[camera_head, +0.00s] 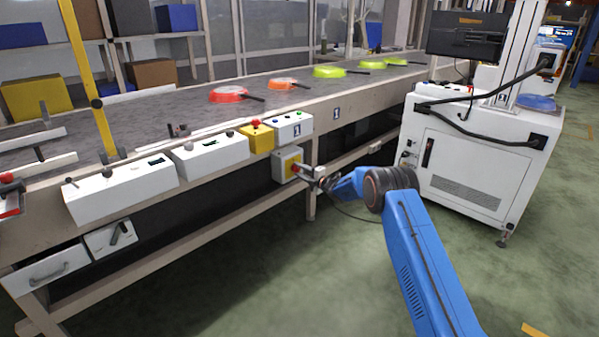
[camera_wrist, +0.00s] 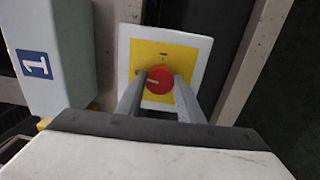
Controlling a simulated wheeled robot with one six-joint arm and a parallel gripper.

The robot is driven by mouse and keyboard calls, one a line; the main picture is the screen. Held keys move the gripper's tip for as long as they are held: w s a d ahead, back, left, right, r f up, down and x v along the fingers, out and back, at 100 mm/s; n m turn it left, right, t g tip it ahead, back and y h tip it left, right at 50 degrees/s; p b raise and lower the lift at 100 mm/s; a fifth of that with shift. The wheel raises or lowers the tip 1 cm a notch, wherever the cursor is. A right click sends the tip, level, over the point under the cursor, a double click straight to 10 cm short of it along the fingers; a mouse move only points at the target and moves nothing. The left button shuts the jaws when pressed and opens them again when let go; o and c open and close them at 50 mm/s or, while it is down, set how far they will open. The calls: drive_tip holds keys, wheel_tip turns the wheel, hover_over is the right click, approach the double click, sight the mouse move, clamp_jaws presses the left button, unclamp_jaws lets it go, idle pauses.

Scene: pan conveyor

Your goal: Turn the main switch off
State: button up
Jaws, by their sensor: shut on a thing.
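The main switch is a red round knob (camera_wrist: 159,79) on a yellow plate on a white box (camera_wrist: 194,45). In the head view the box (camera_head: 281,166) hangs under the conveyor's front edge, and the knob is largely hidden by my gripper (camera_head: 308,173). In the wrist view my gripper (camera_wrist: 159,92) has one finger on each side of the red knob, shut on it. A pale mark on the knob points to the left. A small dark mark shows on the yellow plate above the knob.
A white button box (camera_head: 293,127) labelled 1 and a yellow box with a red button (camera_head: 257,137) sit just above the switch. Several coloured pans, one red (camera_head: 228,95), lie on the conveyor (camera_head: 190,118). A white cabinet (camera_head: 460,165) stands at right. Green floor lies open in front.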

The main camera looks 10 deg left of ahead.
drive_tip(key=shift+f+n, duration=0.15)
drive_tip(key=shift+n, duration=0.45)
drive_tip(key=shift+s, duration=0.1)
drive_tip(key=o, duration=1.1)
drive_tip(key=shift+c, duration=0.2)
drive_tip(key=v, duration=1.7)
drive_tip(key=shift+s+d, duration=0.1)
drive_tip(key=shift+d, duration=0.05)
